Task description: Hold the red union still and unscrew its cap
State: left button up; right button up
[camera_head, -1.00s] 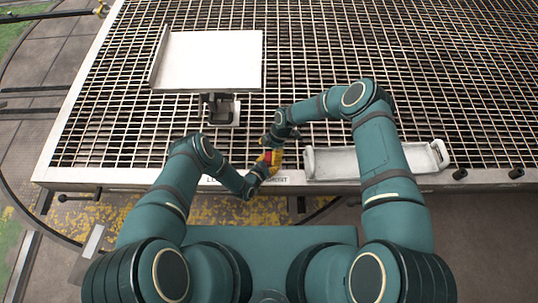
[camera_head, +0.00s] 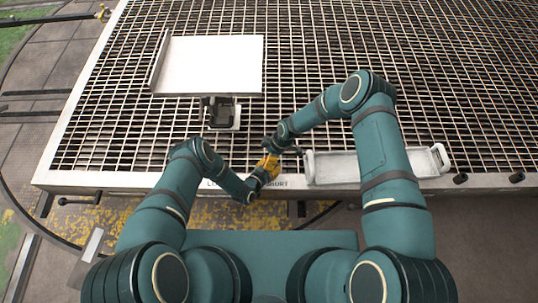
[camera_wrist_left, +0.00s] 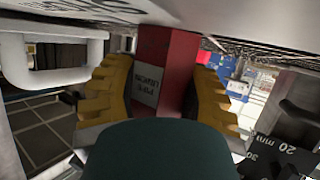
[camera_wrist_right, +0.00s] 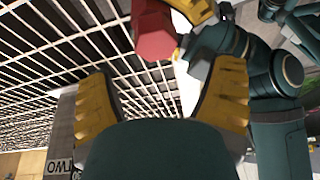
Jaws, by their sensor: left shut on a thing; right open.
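The red union (camera_wrist_left: 178,60) stands between the ribbed yellow fingers of my left gripper (camera_wrist_left: 160,95), which is shut on it; a white printed label shows on its side. In the right wrist view the red hexagonal end of the union (camera_wrist_right: 153,32) shows at the top, beside a yellow left finger. My right gripper (camera_wrist_right: 163,100) is open and empty, with the red end beyond its fingertips and apart from them. In the head view my left gripper (camera_head: 264,172) and right gripper (camera_head: 271,147) are close together at the table's front edge. I cannot make out the cap's seam.
A long white tray (camera_head: 318,168) lies just right of the grippers. A white panel (camera_head: 210,62) and a dark fixture (camera_head: 219,112) stand at the back left on the grated table (camera_head: 95,178). The grating behind and right is largely clear.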

jog(key=m, duration=0.2)
jog(key=m+t, duration=0.1)
jog(key=m, duration=0.1)
jog(key=shift+a+m+t+h, duration=0.1)
jog(key=shift+m+t+h, duration=0.2)
jog(key=m+t+h, duration=0.1)
jog(key=m, duration=0.4)
jog(key=shift+w, duration=0.15)
jog(key=m+h, duration=0.1)
jog(key=m, duration=0.1)
jog(key=m+t, duration=0.1)
jog(key=m, duration=0.2)
jog(key=shift+h, duration=0.4)
jog(key=m, duration=0.1)
jog(key=m+h, duration=0.1)
jog(key=m, duration=0.1)
jog(key=shift+w+d, duration=0.15)
jog(key=shift+d, duration=0.05)
jog(key=shift+d+f, duration=0.1)
jog(key=shift+f, duration=1.9)
